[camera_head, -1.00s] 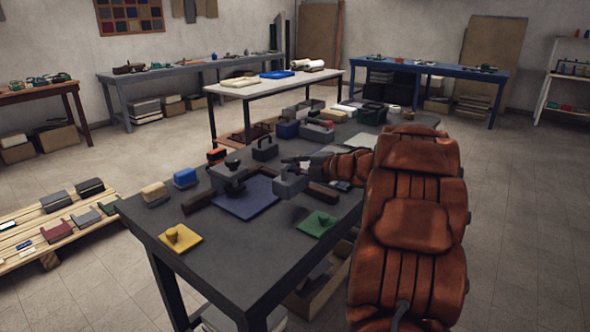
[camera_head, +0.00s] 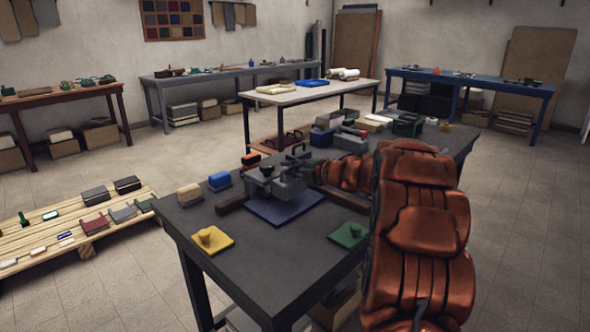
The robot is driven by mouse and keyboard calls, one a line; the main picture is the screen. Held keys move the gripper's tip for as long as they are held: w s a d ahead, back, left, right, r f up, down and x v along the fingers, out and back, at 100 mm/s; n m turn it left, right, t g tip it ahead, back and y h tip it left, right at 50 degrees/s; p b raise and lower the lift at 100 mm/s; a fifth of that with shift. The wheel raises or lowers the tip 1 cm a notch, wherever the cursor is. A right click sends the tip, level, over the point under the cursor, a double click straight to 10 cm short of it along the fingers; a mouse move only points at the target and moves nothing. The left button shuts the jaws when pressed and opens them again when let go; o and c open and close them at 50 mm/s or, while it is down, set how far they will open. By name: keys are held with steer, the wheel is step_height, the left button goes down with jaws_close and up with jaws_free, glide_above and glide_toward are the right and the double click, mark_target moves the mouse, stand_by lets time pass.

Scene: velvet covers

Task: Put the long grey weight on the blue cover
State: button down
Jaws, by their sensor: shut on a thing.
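The blue cover (camera_head: 272,212) lies flat on the dark table, with its front part showing. My gripper (camera_head: 294,163) is shut on a long grey weight (camera_head: 290,189), which is over the blue cover. I cannot tell whether the weight touches the cover. Another grey weight with a dark knob (camera_head: 257,182) is just to its left, at the cover's back left; any gap between the two is hard to see. The back of the cover is hidden behind the weights.
Dark bars flank the cover, left (camera_head: 235,203) and right (camera_head: 350,202). A yellow cover (camera_head: 211,241) and a green cover (camera_head: 349,234) lie in front. A tan-topped block (camera_head: 189,195) and a blue-topped block (camera_head: 220,181) stand left. Grey bins (camera_head: 349,142) stand behind.

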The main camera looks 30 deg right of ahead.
mark_target(292, 179)
steer(key=shift+f, duration=1.6)
steer(key=shift+b, duration=0.3)
steer(key=c, duration=1.7)
jaws_free()
steer(key=shift+f, duration=0.15)
steer(key=o, duration=0.5)
steer(key=v, duration=1.2)
